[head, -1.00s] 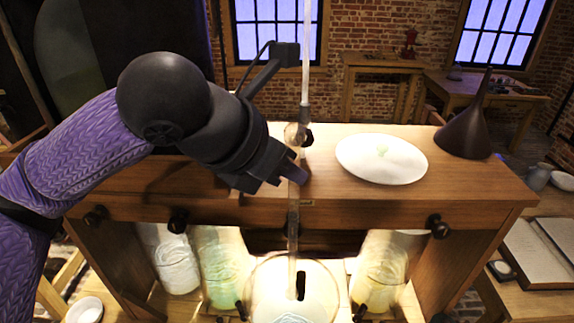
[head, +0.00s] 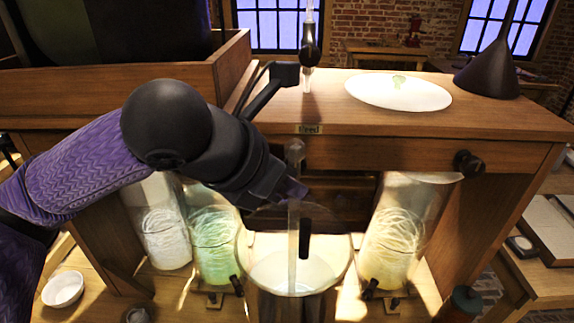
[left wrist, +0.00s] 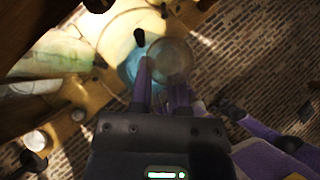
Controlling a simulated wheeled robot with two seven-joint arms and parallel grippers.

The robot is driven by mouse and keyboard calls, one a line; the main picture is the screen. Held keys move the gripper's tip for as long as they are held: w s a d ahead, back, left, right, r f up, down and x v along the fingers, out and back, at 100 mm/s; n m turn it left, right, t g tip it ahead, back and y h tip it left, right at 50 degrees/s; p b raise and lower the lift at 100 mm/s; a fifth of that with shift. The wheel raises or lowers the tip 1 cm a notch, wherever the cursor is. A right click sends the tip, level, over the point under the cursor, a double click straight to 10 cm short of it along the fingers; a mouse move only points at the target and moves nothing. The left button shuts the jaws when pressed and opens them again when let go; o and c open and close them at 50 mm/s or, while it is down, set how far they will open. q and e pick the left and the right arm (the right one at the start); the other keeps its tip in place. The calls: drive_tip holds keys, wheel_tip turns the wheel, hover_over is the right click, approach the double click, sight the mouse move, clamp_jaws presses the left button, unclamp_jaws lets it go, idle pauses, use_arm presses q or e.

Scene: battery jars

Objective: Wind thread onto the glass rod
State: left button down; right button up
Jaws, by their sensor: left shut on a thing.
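The glass rod (head: 294,225) stands nearly upright in the head view. My left gripper (head: 295,192) is shut on its upper part. The rod's lower length overlaps the central glass jar (head: 262,274), which has pale contents; I cannot tell how deep it reaches inside. In the left wrist view the gripper fingers (left wrist: 162,92) point toward a bluish round glass shape, partly hidden. Jars of coiled white thread (head: 165,238), green thread (head: 213,245) and yellow thread (head: 388,245) stand under the shelf. I cannot make out thread on the rod. My right gripper is not in view.
The wooden shelf (head: 400,120) spans above the jars, carrying a white plate (head: 385,95), a dark funnel (head: 488,72) and an upright glass tube with a dark stopcock (head: 310,45). A white bowl (head: 63,289) sits at lower left. Dark taps project from the jars' fronts.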

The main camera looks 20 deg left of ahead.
sight(290, 245)
use_arm(q)
wheel_tip(290, 245, down, 10)
drive_tip(key=b, duration=0.5)
drive_tip(key=shift+b, duration=0.3)
drive_tip(key=shift+f+b, duration=0.35)
drive_tip(key=shift+f, duration=0.4)
drive_tip(key=shift+d, duration=0.1)
